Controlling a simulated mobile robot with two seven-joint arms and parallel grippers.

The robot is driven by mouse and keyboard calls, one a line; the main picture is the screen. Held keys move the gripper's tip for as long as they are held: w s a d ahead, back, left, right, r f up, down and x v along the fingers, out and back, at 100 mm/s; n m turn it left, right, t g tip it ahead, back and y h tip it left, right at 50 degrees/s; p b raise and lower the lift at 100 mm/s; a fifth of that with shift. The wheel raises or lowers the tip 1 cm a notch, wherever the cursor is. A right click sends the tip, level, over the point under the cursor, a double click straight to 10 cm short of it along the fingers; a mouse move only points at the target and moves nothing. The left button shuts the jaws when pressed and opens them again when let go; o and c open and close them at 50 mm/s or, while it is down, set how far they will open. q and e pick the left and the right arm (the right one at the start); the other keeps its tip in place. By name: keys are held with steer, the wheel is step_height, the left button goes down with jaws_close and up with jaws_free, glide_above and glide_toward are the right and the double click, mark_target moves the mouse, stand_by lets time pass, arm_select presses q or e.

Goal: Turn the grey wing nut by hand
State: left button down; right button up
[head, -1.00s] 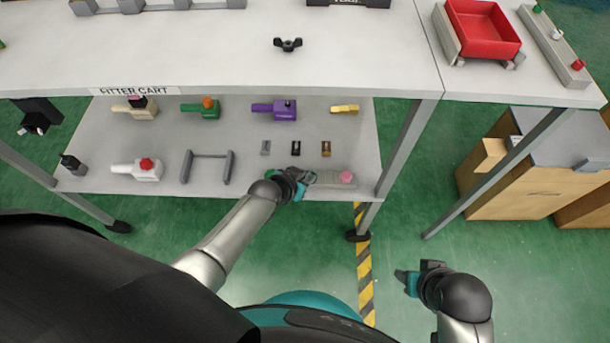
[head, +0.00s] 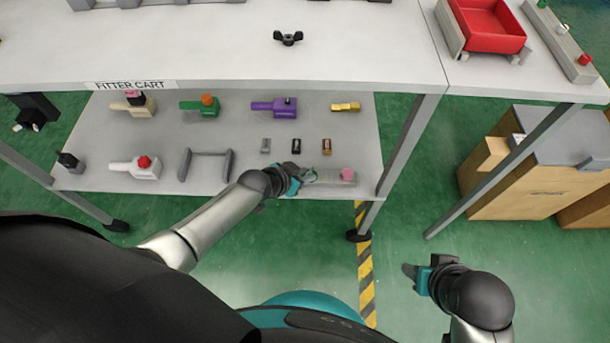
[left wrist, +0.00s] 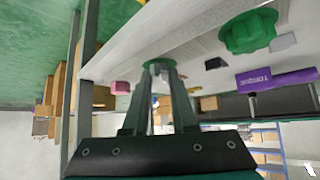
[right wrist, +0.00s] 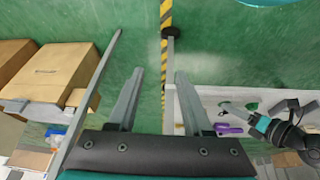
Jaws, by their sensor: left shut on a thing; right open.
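A dark, nearly black wing nut (head: 288,38) sits on the upper top of the cart; I see no lighter grey one. My left gripper (head: 304,176) is far below it, at the front of the lower shelf. In the left wrist view its fingers (left wrist: 160,70) are shut on a small green round part (left wrist: 158,63), mostly hidden by them. My right gripper (right wrist: 150,85) is open and empty over the green floor, right of the cart.
The lower shelf (head: 150,118) holds a purple tool (head: 275,107), a green tool (head: 200,104), a white tool (head: 135,166) and small blocks. A large green lobed knob (left wrist: 248,32) is near the left gripper. A red tray (head: 485,27) stands at upper right. Cart legs (head: 408,145) flank the shelf.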

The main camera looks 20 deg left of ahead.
arm_select(q)
steer(key=shift+w+a+r+m, duration=0.1)
steer(key=shift+m, duration=0.2)
arm_select(e)
steer(key=shift+r, duration=1)
arm_select(q)
steer(key=c, duration=0.8)
jaws_free()
steer(key=shift+o, duration=0.2)
steer(key=p+v, duration=0.3)
steer(key=v, duration=0.2)
steer(key=shift+a+r, duration=0.15)
steer(key=p+v, duration=0.5)
steer(key=v, duration=0.5)
steer(key=shift+a+p, duration=0.25)
steer(key=shift+p, duration=0.1)
arm_select(e)
steer(key=s+d+f+g, duration=0.1)
steer(key=s+f, duration=0.2)
steer(key=f, duration=0.6)
steer(key=s+d+f, duration=0.2)
steer(key=s+f, duration=0.2)
steer(key=f, duration=0.4)
steer(key=shift+d+f+g+h, duration=0.2)
steer(key=shift+f+g+h, duration=0.1)
steer(key=shift+f+g, duration=0.1)
